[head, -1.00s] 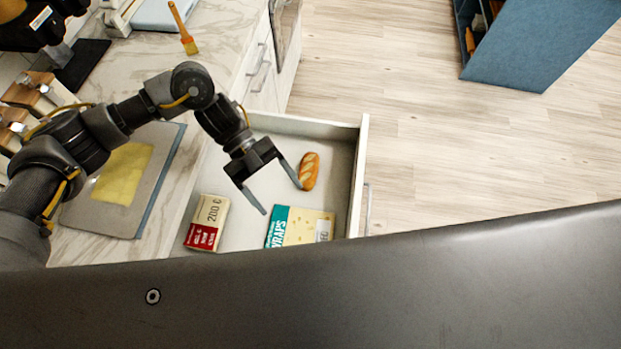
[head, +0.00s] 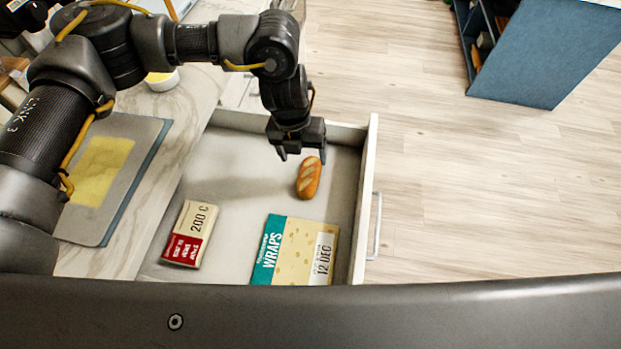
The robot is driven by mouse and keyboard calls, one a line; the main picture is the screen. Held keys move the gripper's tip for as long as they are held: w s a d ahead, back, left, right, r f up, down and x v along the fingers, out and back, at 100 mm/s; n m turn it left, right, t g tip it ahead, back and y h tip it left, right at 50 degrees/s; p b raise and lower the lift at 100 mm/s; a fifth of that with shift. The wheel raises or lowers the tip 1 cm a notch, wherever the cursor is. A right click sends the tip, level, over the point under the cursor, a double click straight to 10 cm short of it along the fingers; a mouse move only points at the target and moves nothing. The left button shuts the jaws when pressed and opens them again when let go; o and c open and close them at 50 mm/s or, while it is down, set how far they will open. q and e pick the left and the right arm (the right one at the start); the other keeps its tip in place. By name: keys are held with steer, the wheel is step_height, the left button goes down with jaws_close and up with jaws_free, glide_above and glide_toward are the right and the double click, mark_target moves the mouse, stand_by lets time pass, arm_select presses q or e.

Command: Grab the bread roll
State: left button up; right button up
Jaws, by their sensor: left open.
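The bread roll (head: 309,178) is a small brown loaf with pale slashes. It lies in the open drawer (head: 225,180), near the drawer's front wall. My left gripper (head: 302,156) points down just above and beyond the roll in the picture, with its jaws open and nothing between them. One fingertip appears close to the roll's upper end; I cannot tell whether it touches. My right gripper is not in view.
In the drawer lie a teal and yellow wraps pack (head: 296,250) and a red and cream box (head: 190,234). The counter (head: 150,215) on the left holds a grey board (head: 120,150) with a yellow sheet. A blue shelf unit (head: 545,55) stands at upper right on open floor.

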mark_target(306, 171)
arm_select(q)
steer(key=shift+d+f, duration=0.1)
steer(key=shift+f, duration=0.6)
steer(key=shift+s+f+b, duration=0.1)
steer(key=shift+f+b, duration=0.2)
steer(key=shift+b, duration=0.05)
steer(key=f+b, duration=0.1)
steer(key=f, duration=0.1)
steer(key=f+b, duration=0.1)
steer(key=shift+s+d+f, duration=0.15)
steer(key=shift+d+f, duration=0.25)
steer(key=shift+f+b, duration=0.35)
steer(key=shift+b, duration=0.05)
steer(key=shift+a, duration=0.1)
steer(key=c, duration=1.1)
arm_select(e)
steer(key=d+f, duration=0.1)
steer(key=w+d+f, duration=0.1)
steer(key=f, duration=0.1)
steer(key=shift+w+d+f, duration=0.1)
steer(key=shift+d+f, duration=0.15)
